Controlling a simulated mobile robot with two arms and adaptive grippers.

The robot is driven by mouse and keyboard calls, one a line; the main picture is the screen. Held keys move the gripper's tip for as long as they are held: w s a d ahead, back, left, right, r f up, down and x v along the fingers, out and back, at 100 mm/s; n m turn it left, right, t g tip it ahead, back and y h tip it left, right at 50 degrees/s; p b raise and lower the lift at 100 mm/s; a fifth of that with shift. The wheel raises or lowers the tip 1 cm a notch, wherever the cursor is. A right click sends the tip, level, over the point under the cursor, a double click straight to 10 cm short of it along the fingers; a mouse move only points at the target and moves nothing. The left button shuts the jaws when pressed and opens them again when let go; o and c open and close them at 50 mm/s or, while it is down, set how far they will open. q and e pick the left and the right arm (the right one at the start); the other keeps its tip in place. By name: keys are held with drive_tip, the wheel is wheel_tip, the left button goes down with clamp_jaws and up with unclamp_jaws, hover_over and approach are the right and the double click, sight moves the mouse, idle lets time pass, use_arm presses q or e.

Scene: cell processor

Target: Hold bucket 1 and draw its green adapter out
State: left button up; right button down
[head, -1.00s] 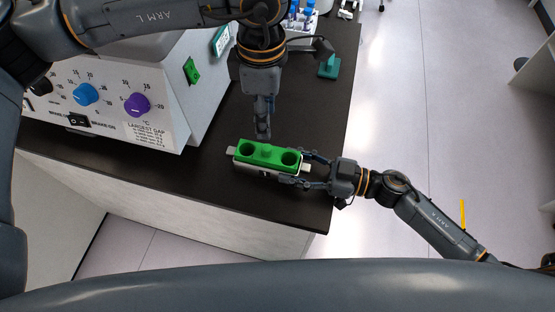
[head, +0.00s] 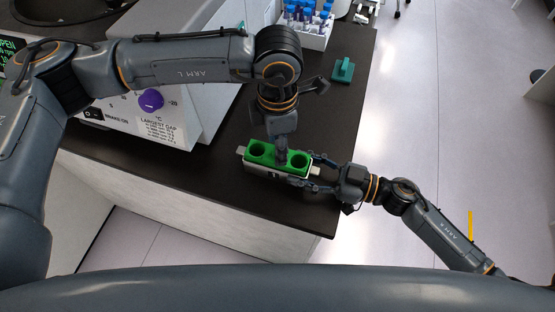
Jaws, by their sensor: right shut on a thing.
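Bucket 1 (head: 262,170) is a pale metal block with end tabs, upright on the dark bench near its front right edge. Its green adapter (head: 269,157), with two round holes, sits in the bucket's top. My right gripper (head: 309,171) is shut on the bucket's right end, one finger on the far side and one on the near side. My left gripper (head: 281,158) points down from above at the middle of the adapter, between the holes. Its fingertips hide the adapter's central knob, and I cannot tell if they are closed on it.
A white machine (head: 180,130) with a purple knob stands on the bench (head: 215,183) at left. A rack of blue-capped tubes (head: 306,30) and a teal block (head: 343,70) are at the back. Bare bench lies around the bucket. Floor is open to the right.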

use_arm(q)
drive_tip(key=shift+f, duration=0.9)
